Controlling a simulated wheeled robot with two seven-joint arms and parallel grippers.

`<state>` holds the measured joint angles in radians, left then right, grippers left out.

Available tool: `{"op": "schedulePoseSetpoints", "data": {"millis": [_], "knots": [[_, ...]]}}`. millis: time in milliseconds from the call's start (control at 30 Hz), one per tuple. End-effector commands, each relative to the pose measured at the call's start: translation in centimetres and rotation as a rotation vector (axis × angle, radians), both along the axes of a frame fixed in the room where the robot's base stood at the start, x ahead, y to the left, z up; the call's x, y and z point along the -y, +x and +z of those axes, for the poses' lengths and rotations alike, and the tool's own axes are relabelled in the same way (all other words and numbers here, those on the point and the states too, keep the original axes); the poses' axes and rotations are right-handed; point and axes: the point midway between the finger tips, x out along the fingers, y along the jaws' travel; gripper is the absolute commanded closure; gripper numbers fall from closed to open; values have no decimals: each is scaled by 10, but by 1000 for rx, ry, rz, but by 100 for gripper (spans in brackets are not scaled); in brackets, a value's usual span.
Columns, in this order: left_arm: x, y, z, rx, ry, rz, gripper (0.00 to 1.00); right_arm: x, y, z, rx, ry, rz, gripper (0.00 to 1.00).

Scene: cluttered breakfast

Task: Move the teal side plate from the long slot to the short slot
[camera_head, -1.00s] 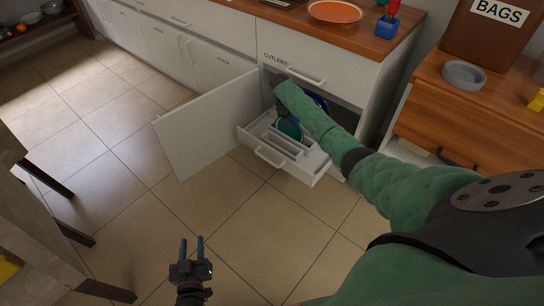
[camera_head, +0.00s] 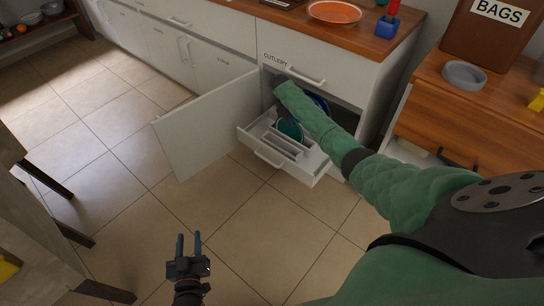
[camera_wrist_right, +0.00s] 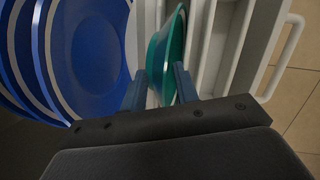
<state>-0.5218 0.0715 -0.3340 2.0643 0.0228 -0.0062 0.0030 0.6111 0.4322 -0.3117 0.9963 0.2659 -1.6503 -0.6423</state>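The teal side plate (camera_head: 290,128) stands on edge in the pulled-out white drawer rack (camera_head: 305,163) of the lower cabinet, partly hidden by my right arm. In the right wrist view the teal plate (camera_wrist_right: 170,50) is seen nearly edge-on between the two fingers of my right gripper (camera_wrist_right: 160,88). The right finger is close to or touching it; a pale gap shows by the left finger. The right gripper is hidden behind my sleeve in the head view. My left gripper (camera_head: 188,245) is open and empty over the floor.
Several blue plates (camera_wrist_right: 85,50) stand close left of my right gripper. The open cabinet door (camera_head: 210,125) is left of the rack. An orange plate (camera_head: 335,12) lies on the counter, and a grey dish (camera_head: 464,75) on the wooden unit. The floor in front is clear.

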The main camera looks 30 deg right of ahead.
Motion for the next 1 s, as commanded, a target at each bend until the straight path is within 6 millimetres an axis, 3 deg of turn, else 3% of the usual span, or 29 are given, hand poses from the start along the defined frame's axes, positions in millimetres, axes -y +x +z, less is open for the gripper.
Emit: {"op": "schedulePoseSetpoints", "data": {"millis": [33, 167, 367, 1000], "knots": [[0, 0, 0, 0, 0, 0, 64, 0, 0, 0, 0, 0, 0, 78], [0, 0, 0, 0, 0, 0, 64, 0, 0, 0, 0, 0, 0, 100], [-1, 0, 2, -2, 1, 2, 64, 0, 0, 3, 0, 0, 0, 100], [0, 0, 34, 0, 0, 1, 64, 1, 0, 31, 1, -1, 0, 100]]}}
